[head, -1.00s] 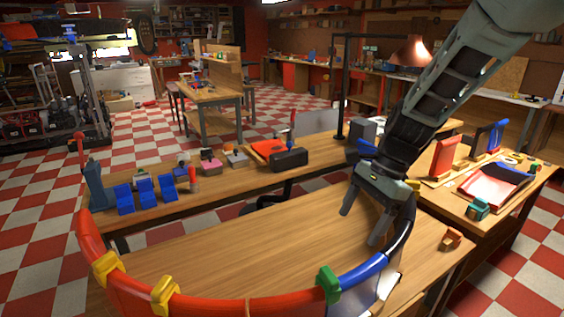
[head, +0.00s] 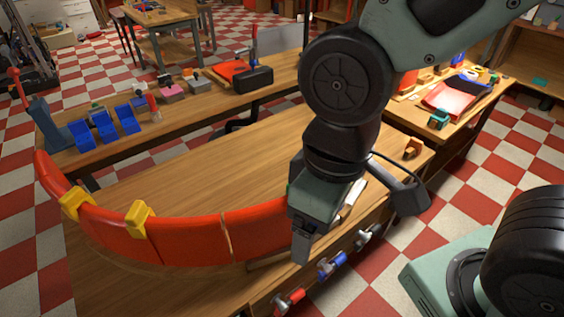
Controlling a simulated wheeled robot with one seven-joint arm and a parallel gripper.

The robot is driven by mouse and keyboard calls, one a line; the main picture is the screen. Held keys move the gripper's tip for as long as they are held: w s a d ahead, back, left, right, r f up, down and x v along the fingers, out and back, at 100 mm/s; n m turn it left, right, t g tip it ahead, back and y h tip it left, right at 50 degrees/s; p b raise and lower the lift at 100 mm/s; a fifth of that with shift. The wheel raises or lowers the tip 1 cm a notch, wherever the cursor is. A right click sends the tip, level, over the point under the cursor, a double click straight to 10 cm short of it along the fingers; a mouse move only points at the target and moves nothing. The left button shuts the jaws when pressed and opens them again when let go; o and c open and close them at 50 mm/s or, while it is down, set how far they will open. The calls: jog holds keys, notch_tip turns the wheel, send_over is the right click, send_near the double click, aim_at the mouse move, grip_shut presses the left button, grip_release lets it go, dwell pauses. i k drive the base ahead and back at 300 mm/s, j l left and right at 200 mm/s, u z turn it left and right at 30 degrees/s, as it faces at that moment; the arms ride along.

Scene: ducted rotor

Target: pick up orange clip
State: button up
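A small orange-brown clip (head: 413,148) stands on the wooden workbench (head: 270,150) near its right end. It is the only orange clip-like piece I can make out, and its shape is too small to read fully. My gripper (head: 357,228) points down over the bench's front right edge, nearer to me than the clip and to its lower left. Its two fingers are spread wide, and I see nothing held between them. The arm and gripper hide the right part of the ring.
A large red curved ring (head: 180,236) with yellow clips (head: 139,217) runs along the bench's front left. Blue bins (head: 103,125) and a black case (head: 253,78) stand on the back bench. A red tray (head: 447,99) lies at right. Red and blue clamps (head: 331,265) line the front edge.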

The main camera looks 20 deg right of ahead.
aim_at(415, 143)
jog(key=z, duration=1.3)
